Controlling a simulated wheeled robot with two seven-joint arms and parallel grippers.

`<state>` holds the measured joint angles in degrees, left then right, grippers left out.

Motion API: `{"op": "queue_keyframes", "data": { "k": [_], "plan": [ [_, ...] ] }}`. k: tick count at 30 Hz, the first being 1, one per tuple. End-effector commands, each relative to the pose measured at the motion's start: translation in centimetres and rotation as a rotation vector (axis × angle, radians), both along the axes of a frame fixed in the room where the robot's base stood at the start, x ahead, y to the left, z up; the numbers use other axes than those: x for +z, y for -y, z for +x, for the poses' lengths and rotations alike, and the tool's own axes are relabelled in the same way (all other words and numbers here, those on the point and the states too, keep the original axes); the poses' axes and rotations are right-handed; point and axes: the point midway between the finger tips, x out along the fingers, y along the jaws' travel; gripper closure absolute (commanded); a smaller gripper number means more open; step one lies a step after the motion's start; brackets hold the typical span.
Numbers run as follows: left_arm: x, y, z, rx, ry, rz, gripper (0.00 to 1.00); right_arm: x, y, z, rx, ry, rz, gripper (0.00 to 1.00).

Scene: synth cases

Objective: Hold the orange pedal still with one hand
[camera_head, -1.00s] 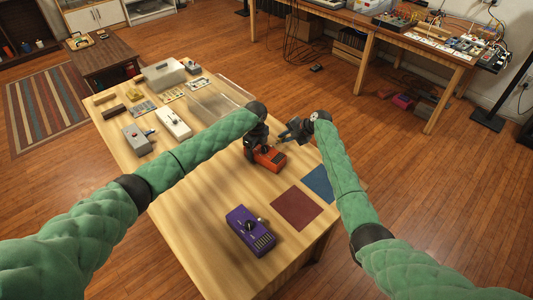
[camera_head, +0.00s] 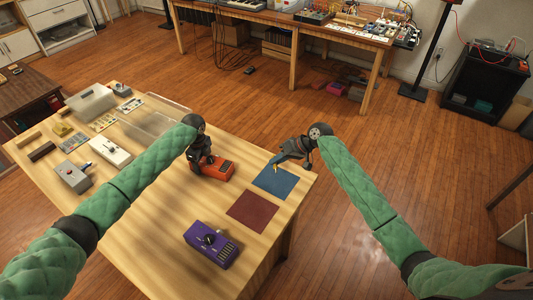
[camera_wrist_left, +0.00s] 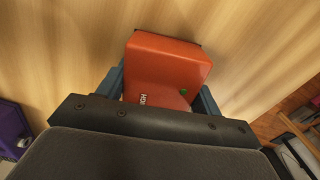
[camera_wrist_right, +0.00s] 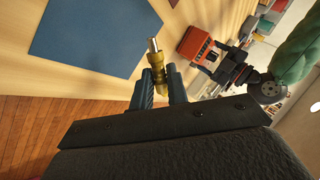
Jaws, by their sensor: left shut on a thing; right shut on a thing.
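The orange pedal (camera_head: 219,169) sits on the wooden table (camera_head: 150,205), and it also shows in the left wrist view (camera_wrist_left: 165,65). My left gripper (camera_head: 203,164) is shut on the pedal, with one finger at each side of it. My right gripper (camera_head: 281,160) is shut on a small brass-coloured plug with a silver tip (camera_wrist_right: 156,62). It is apart from the pedal, near the far edge of the blue square (camera_head: 275,182). The plug is hard to make out in the head view.
A dark red square (camera_head: 252,209) lies beside the blue one. A purple pedal (camera_head: 210,244) stands nearer to me.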

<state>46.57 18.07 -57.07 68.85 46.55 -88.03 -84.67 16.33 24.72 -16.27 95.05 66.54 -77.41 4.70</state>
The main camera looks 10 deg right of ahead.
Motion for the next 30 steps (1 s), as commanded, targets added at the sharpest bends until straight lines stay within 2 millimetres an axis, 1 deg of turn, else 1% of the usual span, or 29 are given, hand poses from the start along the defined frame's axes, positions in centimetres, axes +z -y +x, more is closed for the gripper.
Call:
{"op": "queue_keyframes", "data": {
  "k": [1,3,7,11,17,24,30],
  "plan": [
    [0.0,0.0,0.0,0.000,0.000,0.000,0.62,0.2,0.2,-0.6,0.015,0.009,-0.001,1.00],
    [0.0,0.0,0.0,0.000,0.000,0.000,0.62,0.3,0.3,-1.2,0.031,0.020,0.000,1.00],
    [0.0,0.0,0.0,0.000,0.000,0.000,0.62,0.3,0.4,-1.4,0.040,0.026,0.001,1.00],
    [0.0,0.0,0.0,0.000,0.000,0.000,0.62,-0.2,0.4,-1.4,0.039,0.025,0.002,1.00],
    [0.0,0.0,0.0,0.000,0.000,0.000,0.62,-1.7,0.4,-1.4,0.038,0.024,0.002,1.00],
    [0.0,0.0,0.0,0.000,0.000,0.000,0.62,-4.1,0.3,-1.4,0.038,0.023,0.002,1.00],
    [0.0,0.0,0.0,0.000,0.000,0.000,0.62,-5.3,0.4,-1.4,0.038,0.024,0.001,1.00]
  ]
}}
